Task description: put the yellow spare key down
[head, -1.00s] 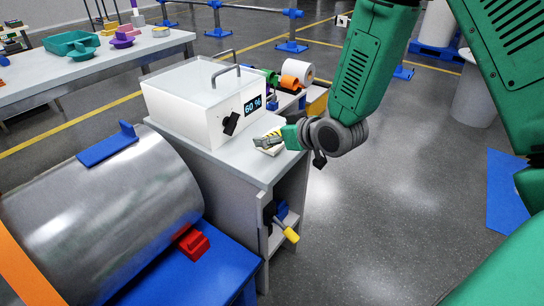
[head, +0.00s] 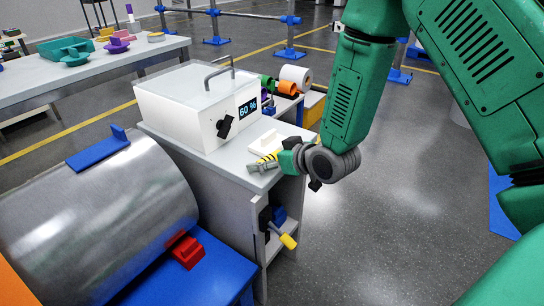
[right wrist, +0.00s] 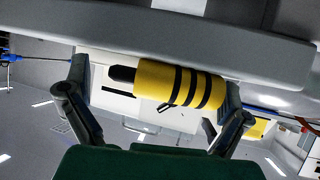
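The yellow spare key (head: 267,157), a yellow grip with black bands, is at the right front part of the grey bench top (head: 230,160). In the right wrist view the yellow grip (right wrist: 180,84) lies crosswise between my fingers, its black end pointing left. My right gripper (head: 272,163) is low over the bench edge and partly covers the key in the head view. Its fingers (right wrist: 155,95) are wide apart, with a gap between the left finger and the black end. The right finger overlaps the grip's right end; contact is unclear. My left gripper is out of view.
A white box (head: 185,105) with a 60 % display stands behind the key. A small white block (head: 265,143) is just beyond it. A metal drum (head: 100,220) stands at left.

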